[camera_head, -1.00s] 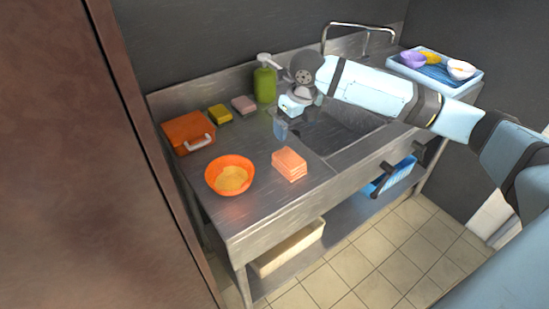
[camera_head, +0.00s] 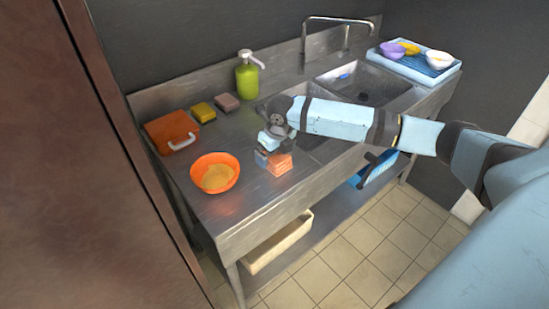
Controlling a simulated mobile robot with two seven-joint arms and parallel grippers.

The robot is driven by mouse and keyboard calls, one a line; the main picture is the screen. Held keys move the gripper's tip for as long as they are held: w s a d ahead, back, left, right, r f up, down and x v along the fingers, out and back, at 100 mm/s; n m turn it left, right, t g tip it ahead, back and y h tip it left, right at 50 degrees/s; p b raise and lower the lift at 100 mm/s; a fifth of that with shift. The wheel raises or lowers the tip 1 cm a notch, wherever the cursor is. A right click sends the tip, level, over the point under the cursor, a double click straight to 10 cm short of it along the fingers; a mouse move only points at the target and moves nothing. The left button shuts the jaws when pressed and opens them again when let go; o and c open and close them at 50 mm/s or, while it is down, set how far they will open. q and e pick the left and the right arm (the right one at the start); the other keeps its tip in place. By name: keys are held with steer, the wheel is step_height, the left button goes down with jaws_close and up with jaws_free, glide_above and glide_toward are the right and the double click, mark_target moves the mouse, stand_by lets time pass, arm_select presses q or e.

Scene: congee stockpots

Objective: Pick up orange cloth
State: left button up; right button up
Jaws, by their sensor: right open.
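The orange cloth (camera_head: 281,164) is a folded stack on the steel counter, near its front edge and right of the orange bowl. My right gripper (camera_head: 268,157) is over the left and back side of the cloth, pointing down, and covers part of it. It is open. I cannot tell whether its fingers touch the cloth or are still just above it. My left gripper is not in view.
An orange bowl (camera_head: 214,173) stands close left of the cloth. An orange case (camera_head: 171,131), a yellow sponge (camera_head: 203,111), a pink sponge (camera_head: 227,103) and a green soap bottle (camera_head: 247,80) line the back. The sink (camera_head: 365,82) is at right, with a blue tray (camera_head: 437,62) beyond.

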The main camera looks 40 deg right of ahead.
steer(key=shift+f, duration=0.35)
steer(key=c, duration=1)
steer(key=shift+r, duration=0.15)
step_height(320, 180, up, 20)
steer(key=shift+f, duration=0.1)
